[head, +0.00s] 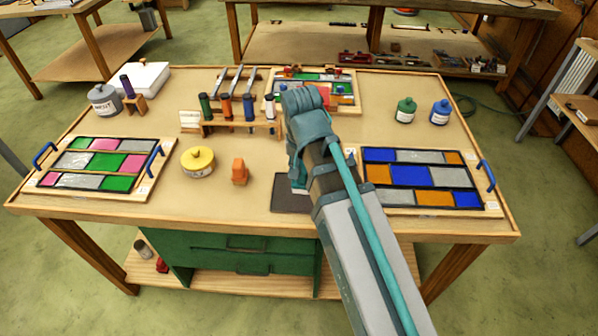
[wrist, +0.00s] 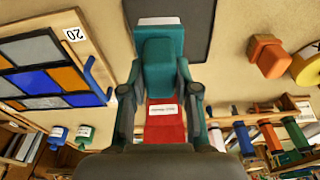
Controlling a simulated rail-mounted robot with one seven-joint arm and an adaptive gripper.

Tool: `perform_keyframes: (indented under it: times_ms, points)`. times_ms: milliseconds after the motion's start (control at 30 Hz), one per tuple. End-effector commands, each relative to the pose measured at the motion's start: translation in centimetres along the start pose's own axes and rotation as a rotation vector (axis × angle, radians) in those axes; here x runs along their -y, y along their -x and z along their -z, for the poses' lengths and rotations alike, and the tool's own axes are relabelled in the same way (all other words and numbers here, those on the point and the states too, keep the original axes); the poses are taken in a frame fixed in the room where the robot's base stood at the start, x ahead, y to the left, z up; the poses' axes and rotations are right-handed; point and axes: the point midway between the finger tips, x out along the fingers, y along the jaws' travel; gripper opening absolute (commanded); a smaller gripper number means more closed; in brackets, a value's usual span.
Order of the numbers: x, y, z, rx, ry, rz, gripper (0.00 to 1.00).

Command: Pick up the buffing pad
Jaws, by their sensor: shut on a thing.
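The buffing pad (wrist: 161,48) appears to be the teal block with a white face at its far end, held between the fingers in the wrist view. A red part with a white label (wrist: 163,110) shows between the fingers behind it; I cannot tell whether it belongs to the pad. My gripper (wrist: 160,78) is shut on the pad. In the head view my gripper (head: 298,170) is over the right part of a dark mat (head: 291,206) at the bench front. My arm hides much of the pad there; I cannot tell whether it touches the mat.
A blue-orange panel (head: 418,208) lies right of my arm, a pink-green panel (head: 88,172) at left. An orange block (head: 239,171) and a yellow tin (head: 198,162) stand left of the mat. A rack of rollers (head: 226,108) and another panel (head: 340,98) are behind.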

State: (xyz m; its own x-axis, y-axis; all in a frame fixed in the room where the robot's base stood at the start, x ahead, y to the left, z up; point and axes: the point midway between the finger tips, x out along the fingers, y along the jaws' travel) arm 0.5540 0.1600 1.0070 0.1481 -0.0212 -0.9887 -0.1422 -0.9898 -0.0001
Motion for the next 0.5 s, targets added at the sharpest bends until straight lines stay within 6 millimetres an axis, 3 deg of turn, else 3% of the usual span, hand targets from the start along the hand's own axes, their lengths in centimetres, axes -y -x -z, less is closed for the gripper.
perform_keyframes:
  times_ms: [300, 500]
  points:
    - [-2.8, 4.5, -5.5, -0.004, 0.000, 0.002, 0.00]
    - [-3.6, 5.8, -7.3, -0.003, 0.000, 0.001, 0.00]
